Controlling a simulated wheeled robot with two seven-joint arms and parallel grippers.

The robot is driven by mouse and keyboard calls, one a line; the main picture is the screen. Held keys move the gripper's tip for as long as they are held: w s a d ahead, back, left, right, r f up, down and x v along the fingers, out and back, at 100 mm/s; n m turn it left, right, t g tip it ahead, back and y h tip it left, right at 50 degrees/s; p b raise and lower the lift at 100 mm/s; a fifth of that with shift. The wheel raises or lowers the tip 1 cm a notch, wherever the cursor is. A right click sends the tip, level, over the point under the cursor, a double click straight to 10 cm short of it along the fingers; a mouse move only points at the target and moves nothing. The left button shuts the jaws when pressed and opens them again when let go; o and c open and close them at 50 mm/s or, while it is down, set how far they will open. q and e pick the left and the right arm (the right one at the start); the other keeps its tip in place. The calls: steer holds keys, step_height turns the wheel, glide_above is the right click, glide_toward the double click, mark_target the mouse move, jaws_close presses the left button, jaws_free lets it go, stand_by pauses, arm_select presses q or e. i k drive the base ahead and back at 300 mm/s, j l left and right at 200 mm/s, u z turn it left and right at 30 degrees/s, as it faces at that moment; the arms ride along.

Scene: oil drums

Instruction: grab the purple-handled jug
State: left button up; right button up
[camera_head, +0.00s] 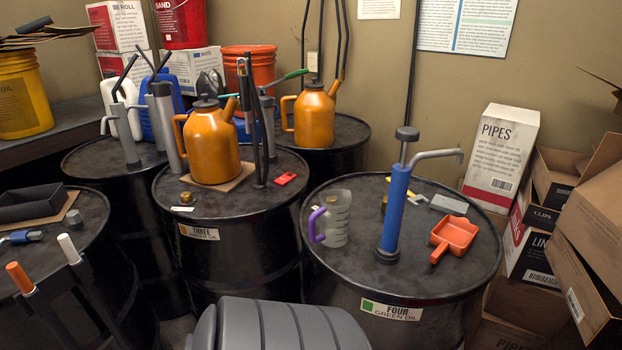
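The purple-handled jug (336,222) is a clear, greyish measuring jug. It stands upright on top of the black drum labelled "FOUR GREEN OIL" (340,268), towards the left side of the lid. Its purple handle (314,228) faces left and is unobstructed. Neither of my grippers shows in the head view, so I cannot see whether they are open or shut. Nothing is touching the jug's handle.
On the same lid are a blue hand pump (394,212) and an orange scoop (453,238). Orange oil cans (212,150) stand on drums behind. A grey ribbed object (285,325) is in front. Cardboard boxes (590,220) crowd the right.

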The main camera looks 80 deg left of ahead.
mark_target(333, 212)
steer(key=u, duration=2.45)
